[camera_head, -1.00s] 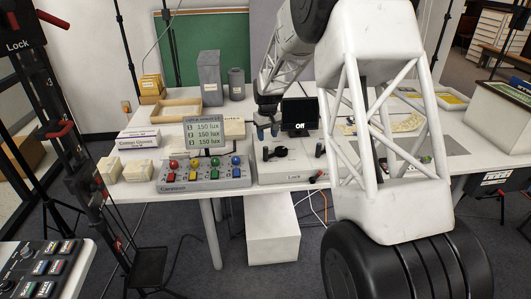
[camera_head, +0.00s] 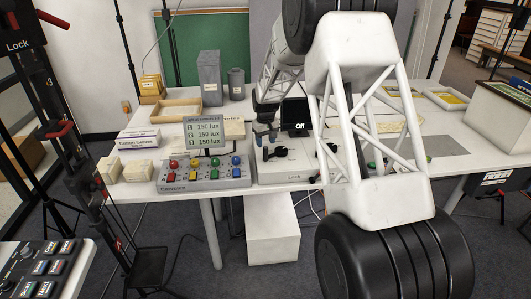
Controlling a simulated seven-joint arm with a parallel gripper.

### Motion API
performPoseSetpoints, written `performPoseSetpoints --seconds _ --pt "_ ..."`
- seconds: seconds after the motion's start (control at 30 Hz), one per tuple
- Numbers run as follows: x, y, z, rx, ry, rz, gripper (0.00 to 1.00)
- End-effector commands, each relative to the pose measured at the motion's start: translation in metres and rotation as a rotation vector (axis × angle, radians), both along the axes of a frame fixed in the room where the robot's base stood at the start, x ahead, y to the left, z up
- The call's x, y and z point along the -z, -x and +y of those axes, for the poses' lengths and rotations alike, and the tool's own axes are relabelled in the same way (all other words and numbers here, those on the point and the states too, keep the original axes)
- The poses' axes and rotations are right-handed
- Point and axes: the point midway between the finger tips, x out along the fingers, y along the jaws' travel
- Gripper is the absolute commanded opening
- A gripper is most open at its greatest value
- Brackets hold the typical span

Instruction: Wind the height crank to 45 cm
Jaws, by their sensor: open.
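No height reading in cm is legible. A small dark screen (camera_head: 295,115) behind the box reads "Off". My gripper (camera_head: 266,138) points down just above and left of the black handle, open and apparently empty. I cannot tell whether its fingers touch the handle.
Left of the box is a light console (camera_head: 203,178) with coloured buttons and a screen showing 150 lux. Cream blocks (camera_head: 138,171) and a glove box (camera_head: 138,139) lie further left. A dark stand with red levers (camera_head: 62,130) rises at far left. A white box (camera_head: 272,238) stands under the table.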

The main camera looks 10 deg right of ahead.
Motion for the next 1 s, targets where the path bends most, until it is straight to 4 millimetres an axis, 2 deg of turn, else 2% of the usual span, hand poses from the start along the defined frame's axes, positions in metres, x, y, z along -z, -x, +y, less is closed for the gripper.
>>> performPoseSetpoints --seconds 0.4,0.6,0.9,1.0 --pt "0.048 0.0 0.0 0.0 0.0 0.001 0.5" --pt "0.058 0.0 0.0 0.0 0.0 0.0 0.5" --pt "0.059 0.0 0.0 0.0 0.0 0.0 0.5" --pt "0.059 0.0 0.0 0.0 0.0 0.0 0.36"
